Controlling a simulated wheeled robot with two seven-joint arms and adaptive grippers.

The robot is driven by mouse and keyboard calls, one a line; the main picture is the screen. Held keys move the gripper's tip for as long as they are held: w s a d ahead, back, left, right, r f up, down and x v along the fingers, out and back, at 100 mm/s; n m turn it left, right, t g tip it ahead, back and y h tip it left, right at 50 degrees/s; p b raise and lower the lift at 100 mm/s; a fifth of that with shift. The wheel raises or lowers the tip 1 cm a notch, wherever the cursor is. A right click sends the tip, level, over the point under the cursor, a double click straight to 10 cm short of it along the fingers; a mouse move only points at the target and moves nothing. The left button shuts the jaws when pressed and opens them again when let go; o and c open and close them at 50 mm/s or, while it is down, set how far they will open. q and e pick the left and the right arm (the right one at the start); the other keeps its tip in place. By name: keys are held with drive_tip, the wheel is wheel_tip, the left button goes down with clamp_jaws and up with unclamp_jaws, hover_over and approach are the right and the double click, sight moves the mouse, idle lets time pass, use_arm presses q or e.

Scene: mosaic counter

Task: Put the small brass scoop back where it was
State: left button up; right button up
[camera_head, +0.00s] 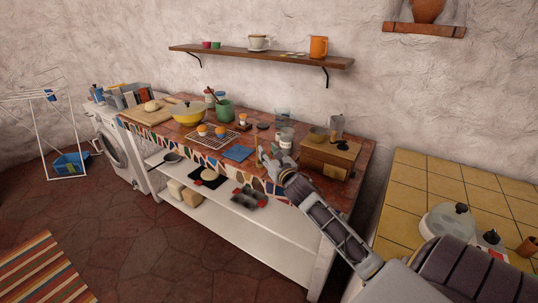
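My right arm reaches in from the lower right, and its gripper (268,163) is over the front edge of the tiled counter (215,143). It is beside the blue cloth and left of the wooden box (326,158). A thin tan or brass-coloured piece (259,146) shows at its fingertips; it is too small to tell whether this is the scoop, or whether the fingers are shut on it. A brass-coloured bowl shape (318,133) sits on the wooden box; I cannot make out a handle. My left gripper is not in view.
Near the gripper are a blue cloth (238,153), a glass jar (286,138) and a wire rack with cups (212,136). A yellow pan (187,114) and green pot (225,109) stand farther left. A wall shelf (262,55) hangs above. A yellow-tiled counter (420,186) is at right.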

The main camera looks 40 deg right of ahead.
drive_tip(key=shift+s+f, duration=0.1)
idle(0.8)
drive_tip(key=s+a+f+m+g+y, duration=0.1)
drive_tip(key=a+f+m, duration=0.5)
drive_tip(key=f, duration=0.4)
drive_tip(key=s+a+f+m+g+y, duration=0.15)
drive_tip(key=a+f+m, duration=0.25)
drive_tip(key=f+m, duration=0.55)
drive_tip(key=s+f+m+g, duration=0.2)
drive_tip(key=s+f+m, duration=0.15)
drive_tip(key=f, duration=0.85)
drive_tip(key=s+f+m+g, duration=0.2)
drive_tip(key=s+f+g, duration=0.15)
drive_tip(key=f, duration=0.95)
drive_tip(key=s+a+f+m+g, duration=0.2)
drive_tip(key=s+f+m+g, duration=0.25)
drive_tip(key=s+f, duration=1.4)
drive_tip(key=s+f+m+g, duration=0.1)
drive_tip(key=s+f, duration=0.3)
drive_tip(key=s, duration=0.4)
drive_tip(key=s+a+f+m+g, duration=0.1)
drive_tip(key=s+f+m, duration=0.1)
drive_tip(key=s, duration=0.7)
drive_tip(key=s+f+m+g, duration=0.2)
drive_tip(key=s+f, duration=0.3)
drive_tip(key=s, duration=0.3)
drive_tip(key=shift+s+a+f+m, duration=0.25)
drive_tip(key=shift+s+f+m, duration=0.05)
drive_tip(key=shift+m, duration=0.05)
